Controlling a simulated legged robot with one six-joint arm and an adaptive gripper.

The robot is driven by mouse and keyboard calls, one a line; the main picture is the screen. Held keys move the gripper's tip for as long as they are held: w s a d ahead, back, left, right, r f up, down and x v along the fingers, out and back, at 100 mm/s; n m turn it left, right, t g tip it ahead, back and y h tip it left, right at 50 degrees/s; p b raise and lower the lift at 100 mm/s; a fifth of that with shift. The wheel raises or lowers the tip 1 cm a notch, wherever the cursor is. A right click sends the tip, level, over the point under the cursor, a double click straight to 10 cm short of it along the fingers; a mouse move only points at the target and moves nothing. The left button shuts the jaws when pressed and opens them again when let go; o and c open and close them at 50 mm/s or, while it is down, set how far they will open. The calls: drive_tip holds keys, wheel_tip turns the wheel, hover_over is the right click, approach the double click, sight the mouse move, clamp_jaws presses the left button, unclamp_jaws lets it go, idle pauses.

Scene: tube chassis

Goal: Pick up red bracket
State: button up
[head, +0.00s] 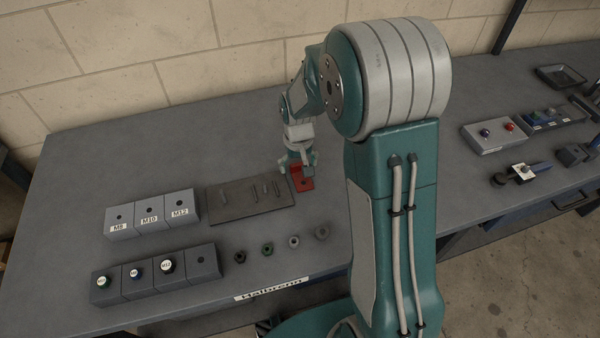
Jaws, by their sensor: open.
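The red bracket (304,184) lies on the grey workbench, just right of a dark flat plate. It has a flat foot with a dark hole and a raised part behind it. My gripper (298,171) points down at the bracket, with its fingers apart around or just above the raised part. I cannot tell whether the fingers touch it. The gripper and wrist partly hide the back of the bracket.
A dark plate (230,207) with several pins lies left of the bracket. Labelled grey blocks (150,226), another block row (158,282) and several nuts (267,249) are in front. A button box (490,147) stands at right. The bench's back left is clear.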

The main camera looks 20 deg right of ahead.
drive_tip(key=c, duration=1.2)
drive_tip(key=shift+c, duration=0.2)
